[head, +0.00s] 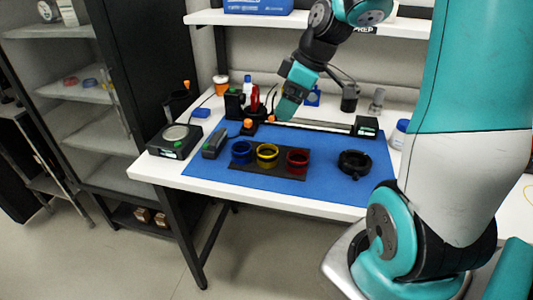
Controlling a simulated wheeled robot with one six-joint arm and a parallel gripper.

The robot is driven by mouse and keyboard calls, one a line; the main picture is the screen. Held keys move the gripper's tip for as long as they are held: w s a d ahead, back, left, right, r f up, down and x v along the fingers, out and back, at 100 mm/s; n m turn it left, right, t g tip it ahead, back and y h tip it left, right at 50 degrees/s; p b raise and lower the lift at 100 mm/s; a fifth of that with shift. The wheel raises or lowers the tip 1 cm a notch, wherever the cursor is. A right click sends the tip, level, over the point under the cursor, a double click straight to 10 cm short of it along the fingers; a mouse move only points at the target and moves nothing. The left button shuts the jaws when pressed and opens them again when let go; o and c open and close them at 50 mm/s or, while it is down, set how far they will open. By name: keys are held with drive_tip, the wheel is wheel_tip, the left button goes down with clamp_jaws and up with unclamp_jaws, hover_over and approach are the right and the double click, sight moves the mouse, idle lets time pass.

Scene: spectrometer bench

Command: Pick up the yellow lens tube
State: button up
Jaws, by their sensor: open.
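The yellow lens tube (267,162) is a short ring standing upright in the middle of a row on a dark holder plate (239,169). A blue ring (243,160) stands to its left and a red ring (298,164) to its right. My gripper (279,116) is above the back part of the blue mat, behind and slightly right of the yellow tube, and apart from it. It is open, and I see nothing held in it. The fingertips are small and hard to make out.
The blue mat (330,190) lies on a white bench (165,178). A black ring (354,162) sits on the mat at the right, and a scale (174,141) stands at the left. Bottles and instruments crowd the back. The mat's front strip is clear.

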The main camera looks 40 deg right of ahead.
drive_tip(key=d+f, duration=0.1)
drive_tip(key=d, duration=0.1)
hover_over(267, 155)
drive_tip(key=s+d, duration=0.1)
drive_tip(key=s, duration=0.1)
drive_tip(key=f, duration=0.5)
drive_tip(key=f+p, duration=0.1)
drive_tip(key=f, duration=0.3)
drive_tip(key=shift+w+d+f, duration=0.1)
drive_tip(key=shift+d+f, duration=0.1)
drive_tip(key=shift+f, duration=0.15)
drive_tip(key=shift+p+x, duration=0.6)
drive_tip(key=shift+x, duration=2.5)
drive_tip(key=shift+d, duration=0.1)
drive_tip(key=c, duration=1.1)
